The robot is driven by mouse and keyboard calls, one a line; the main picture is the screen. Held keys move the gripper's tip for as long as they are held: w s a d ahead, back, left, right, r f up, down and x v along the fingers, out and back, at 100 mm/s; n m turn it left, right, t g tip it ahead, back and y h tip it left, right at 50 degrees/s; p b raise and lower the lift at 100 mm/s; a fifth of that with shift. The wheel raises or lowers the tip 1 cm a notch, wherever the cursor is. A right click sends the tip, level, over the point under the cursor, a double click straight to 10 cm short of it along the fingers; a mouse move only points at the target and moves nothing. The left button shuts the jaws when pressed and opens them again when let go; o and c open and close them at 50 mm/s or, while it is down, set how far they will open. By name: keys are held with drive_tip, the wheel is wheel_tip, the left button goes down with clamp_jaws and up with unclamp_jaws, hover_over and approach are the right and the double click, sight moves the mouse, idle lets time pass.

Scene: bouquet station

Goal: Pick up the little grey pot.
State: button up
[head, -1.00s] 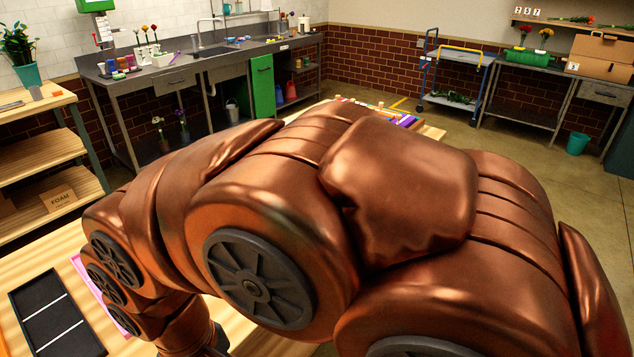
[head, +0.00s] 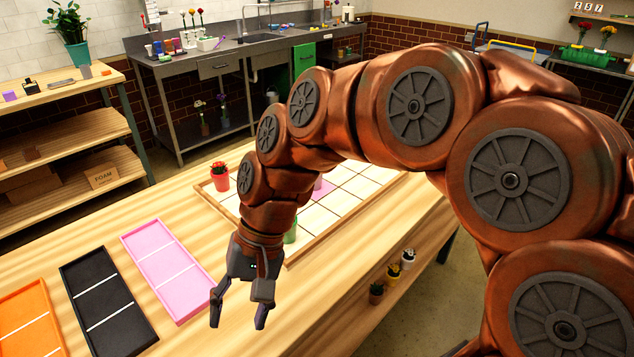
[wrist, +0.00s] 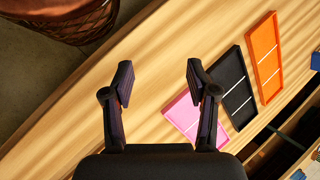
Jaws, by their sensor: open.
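I cannot make out the little grey pot for certain. My gripper (head: 238,318) is open and empty above the front of the wooden table, right of the pink tray (head: 168,270) and left of those pots. In the wrist view my gripper (wrist: 160,82) has its fingers apart with only table between them.
Black (head: 105,305) and orange (head: 30,325) trays lie left of the pink one. A gridded board (head: 350,190) with a red pot (head: 220,178) lies behind my arm, which hides part of it. Wooden shelves (head: 60,130) stand at the left. A wicker basket (wrist: 75,22) stands on the floor.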

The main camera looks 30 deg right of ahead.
drive_tip(key=w+d+r+m+t+y+b, duration=0.1)
drive_tip(key=w+d+m+t+y+b, duration=0.2)
drive_tip(key=w, duration=0.5)
drive_tip(key=w+d+r+m+t+y, duration=0.1)
drive_tip(key=w+d+m+y, duration=0.3)
drive_tip(key=w, duration=0.4)
drive_tip(key=w+d+r+m+t+y+b, duration=0.1)
drive_tip(key=w+d+r+m+t+b, duration=0.2)
drive_tip(key=w, duration=0.6)
drive_tip(key=w+d+f+m+t+h, duration=0.1)
drive_tip(key=w+d+f+m+t, duration=0.1)
drive_tip(key=d, duration=0.8)
drive_tip(key=w+d+f+m+t+h+b, duration=0.1)
drive_tip(key=d+f+m+t, duration=0.3)
drive_tip(key=d+m, duration=0.4)
drive_tip(key=w+d+f+m+t, duration=0.2)
drive_tip(key=d+f+m, duration=0.3)
drive_tip(key=d, duration=0.8)
drive_tip(key=shift+w+d+f+t+h+b, duration=0.1)
drive_tip(key=shift+w+f+t+h+b, duration=0.3)
drive_tip(key=shift+t, duration=0.3)
drive_tip(key=shift+w, duration=0.15)
drive_tip(key=shift+p+x, duration=0.45)
drive_tip(key=shift+x, duration=3.15)
clamp_jaws()
